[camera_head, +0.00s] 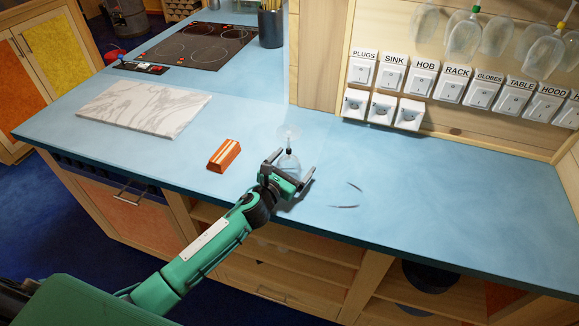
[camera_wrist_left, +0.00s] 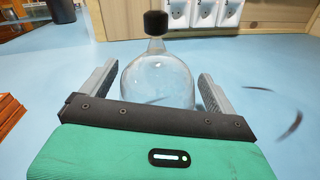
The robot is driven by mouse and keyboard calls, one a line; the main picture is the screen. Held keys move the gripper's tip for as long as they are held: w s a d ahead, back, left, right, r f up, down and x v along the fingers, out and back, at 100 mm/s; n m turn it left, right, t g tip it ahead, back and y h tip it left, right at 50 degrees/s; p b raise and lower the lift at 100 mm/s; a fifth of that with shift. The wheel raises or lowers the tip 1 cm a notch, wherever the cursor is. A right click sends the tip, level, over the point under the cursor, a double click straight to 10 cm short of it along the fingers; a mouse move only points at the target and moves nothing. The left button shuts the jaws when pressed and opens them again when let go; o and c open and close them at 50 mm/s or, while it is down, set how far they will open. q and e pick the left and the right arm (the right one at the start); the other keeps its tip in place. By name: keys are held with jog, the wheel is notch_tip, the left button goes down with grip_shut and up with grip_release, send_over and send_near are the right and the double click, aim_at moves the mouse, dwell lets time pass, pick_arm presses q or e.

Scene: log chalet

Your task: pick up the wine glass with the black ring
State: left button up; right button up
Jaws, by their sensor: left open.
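The clear wine glass (camera_head: 288,162) stands upside down on the blue counter, bowl at the bottom and foot on top. Its black ring (camera_head: 289,150) sits on the stem. In the left wrist view the bowl (camera_wrist_left: 157,78) is straight ahead, with the black ring (camera_wrist_left: 156,22) above it; the foot is out of that picture. My left gripper (camera_head: 291,167) is open at the glass, one finger to each side of the bowl. In the left wrist view a gap shows between each finger and the glass. My right gripper is not in view.
An orange block (camera_head: 224,155) lies left of the glass. Thin dark curves (camera_head: 346,206) to the right may be another clear object; I cannot tell. A marble board (camera_head: 145,108) and hob (camera_head: 195,46) are further left. Labelled switches (camera_head: 422,79) and hanging glasses line the back wall.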

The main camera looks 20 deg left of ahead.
pick_arm(q)
jog(key=shift+a, duration=0.1)
jog(key=shift+a, duration=0.1)
jog(key=shift+c, duration=1.4)
jog(key=c, duration=0.6)
jog(key=shift+r, duration=0.15)
